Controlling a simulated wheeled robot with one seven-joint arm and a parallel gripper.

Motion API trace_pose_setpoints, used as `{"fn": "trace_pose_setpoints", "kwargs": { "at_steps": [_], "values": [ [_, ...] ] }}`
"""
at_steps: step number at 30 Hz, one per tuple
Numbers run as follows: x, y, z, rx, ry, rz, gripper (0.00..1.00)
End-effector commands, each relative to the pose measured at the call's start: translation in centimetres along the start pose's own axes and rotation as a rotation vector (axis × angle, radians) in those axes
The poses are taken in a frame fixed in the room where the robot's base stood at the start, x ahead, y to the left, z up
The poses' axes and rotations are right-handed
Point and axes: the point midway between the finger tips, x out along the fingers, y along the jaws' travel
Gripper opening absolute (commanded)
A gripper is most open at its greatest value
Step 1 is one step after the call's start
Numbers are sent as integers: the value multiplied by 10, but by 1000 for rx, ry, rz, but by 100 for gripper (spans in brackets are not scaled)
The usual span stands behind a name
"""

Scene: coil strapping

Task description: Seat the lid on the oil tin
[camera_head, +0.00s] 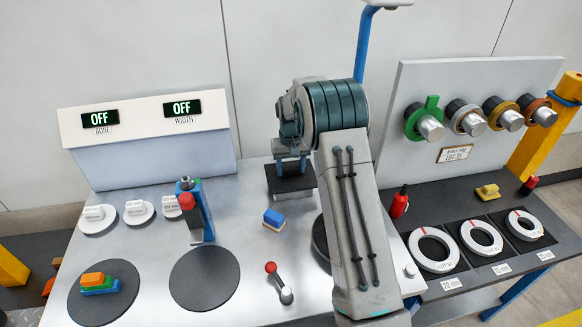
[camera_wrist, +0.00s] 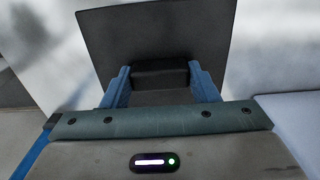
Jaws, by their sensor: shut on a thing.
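My gripper (camera_head: 291,165) points down over a dark square pad (camera_head: 290,182) at the back middle of the steel table. In the wrist view its two blue fingers (camera_wrist: 162,85) are closed on a dark block-like thing (camera_wrist: 160,74), with the dark pad (camera_wrist: 155,35) beyond it. I cannot tell whether this held thing is the lid, or whether it touches the pad. No oil tin is clear to me; a small red bottle-like container (camera_head: 399,203) with a dark top stands on the right bench. My arm hides part of the table.
A blue post with a red knob (camera_head: 187,202) stands left of my gripper. A blue-and-yellow block (camera_head: 273,219) and a red-knobbed lever (camera_head: 279,284) are in front. Stacked coloured blocks (camera_head: 97,284) lie on the left disc. White rings (camera_head: 481,237) lie on the right bench.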

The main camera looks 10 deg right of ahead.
Motion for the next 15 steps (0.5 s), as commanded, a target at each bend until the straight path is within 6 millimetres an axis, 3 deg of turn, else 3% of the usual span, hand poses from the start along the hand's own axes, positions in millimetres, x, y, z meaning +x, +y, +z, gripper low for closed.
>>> {"fn": "trace_pose_setpoints", "kwargs": {
  "at_steps": [15],
  "values": [
    [6, 0, 0, 0, 0, 0, 31]
  ]
}}
